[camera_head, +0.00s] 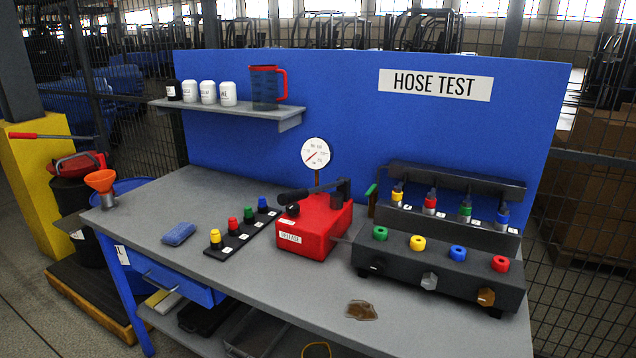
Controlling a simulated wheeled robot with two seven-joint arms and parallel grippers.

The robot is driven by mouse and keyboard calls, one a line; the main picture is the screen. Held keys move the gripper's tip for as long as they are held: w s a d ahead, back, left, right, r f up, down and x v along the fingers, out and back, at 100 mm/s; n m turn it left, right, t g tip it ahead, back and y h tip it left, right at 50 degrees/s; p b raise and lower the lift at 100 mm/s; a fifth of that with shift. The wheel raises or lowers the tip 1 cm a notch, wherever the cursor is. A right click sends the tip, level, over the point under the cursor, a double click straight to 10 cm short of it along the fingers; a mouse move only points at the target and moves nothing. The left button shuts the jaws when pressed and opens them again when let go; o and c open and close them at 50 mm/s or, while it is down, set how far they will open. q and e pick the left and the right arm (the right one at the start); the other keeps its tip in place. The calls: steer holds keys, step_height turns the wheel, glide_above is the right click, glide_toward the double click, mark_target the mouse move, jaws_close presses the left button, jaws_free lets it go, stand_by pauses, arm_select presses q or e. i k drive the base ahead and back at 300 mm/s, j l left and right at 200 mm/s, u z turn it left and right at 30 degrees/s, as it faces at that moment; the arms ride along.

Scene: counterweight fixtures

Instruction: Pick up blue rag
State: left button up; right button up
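The blue rag (179,234) is a small folded pad. It lies flat on the left part of the grey workbench top (215,268), to the left of a black strip with coloured caps. Nothing touches it or covers it. Neither of my grippers shows in the head view.
The black strip (243,235) with several coloured caps lies right of the rag, then a red pump box (307,228) with a gauge. An orange funnel (101,182) stands at the left corner. A brown puddle (361,310) lies near the front edge. Bare bench surrounds the rag.

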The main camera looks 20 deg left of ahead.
mark_target(174, 237)
steer(key=u, duration=1.65)
